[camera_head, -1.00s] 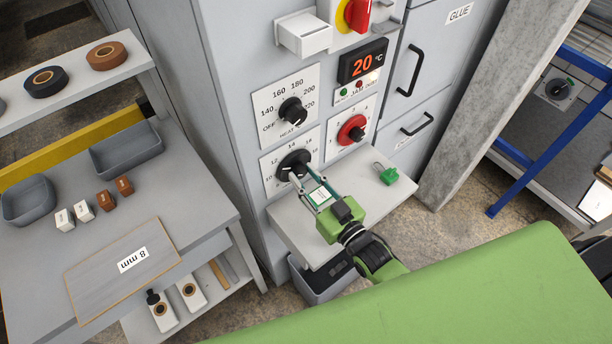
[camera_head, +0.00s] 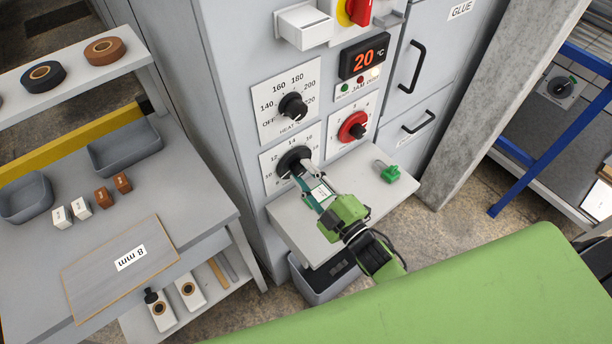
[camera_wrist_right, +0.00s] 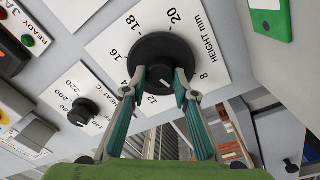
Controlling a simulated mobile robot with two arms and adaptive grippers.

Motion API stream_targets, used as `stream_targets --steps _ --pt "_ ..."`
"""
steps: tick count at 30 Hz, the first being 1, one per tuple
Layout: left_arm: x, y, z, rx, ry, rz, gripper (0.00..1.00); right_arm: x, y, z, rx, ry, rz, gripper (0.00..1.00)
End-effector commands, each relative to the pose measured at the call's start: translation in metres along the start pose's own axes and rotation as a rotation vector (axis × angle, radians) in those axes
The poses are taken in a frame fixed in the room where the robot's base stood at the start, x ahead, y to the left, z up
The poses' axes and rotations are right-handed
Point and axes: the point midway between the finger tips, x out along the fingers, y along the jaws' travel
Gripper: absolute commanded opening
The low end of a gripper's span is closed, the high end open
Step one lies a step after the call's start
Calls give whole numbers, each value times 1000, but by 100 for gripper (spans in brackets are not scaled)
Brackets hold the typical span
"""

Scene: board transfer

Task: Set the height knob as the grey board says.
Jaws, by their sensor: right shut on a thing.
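The black height knob (camera_head: 293,161) is on the lowest white dial plate of the grey machine. In the right wrist view the knob (camera_wrist_right: 158,52) shows large, with a scale from 8 to 20 around it. My right gripper (camera_head: 301,170) has its fingers closed on the knob's grip; the fingertips (camera_wrist_right: 161,77) show this in the wrist view. The grey board (camera_head: 98,280), labelled "8 mm", lies on the left table. My left gripper is not in view.
The heat knob (camera_head: 293,106) and a red knob (camera_head: 352,126) sit above the height knob. A shelf (camera_head: 345,190) with a green-ended padlock-like item (camera_head: 390,174) juts out just below. The left table holds grey trays (camera_head: 125,148) and small blocks (camera_head: 81,207).

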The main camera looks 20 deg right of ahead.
Motion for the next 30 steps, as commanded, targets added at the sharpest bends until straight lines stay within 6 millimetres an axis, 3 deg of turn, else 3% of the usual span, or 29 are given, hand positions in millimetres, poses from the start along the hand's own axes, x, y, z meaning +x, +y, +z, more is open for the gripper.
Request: stream_targets --steps 15,30 --pt "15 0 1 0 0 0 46 2 2 -2 -388 29 6 5" --pt "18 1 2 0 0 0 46 2 2 -2 -494 34 4 5"
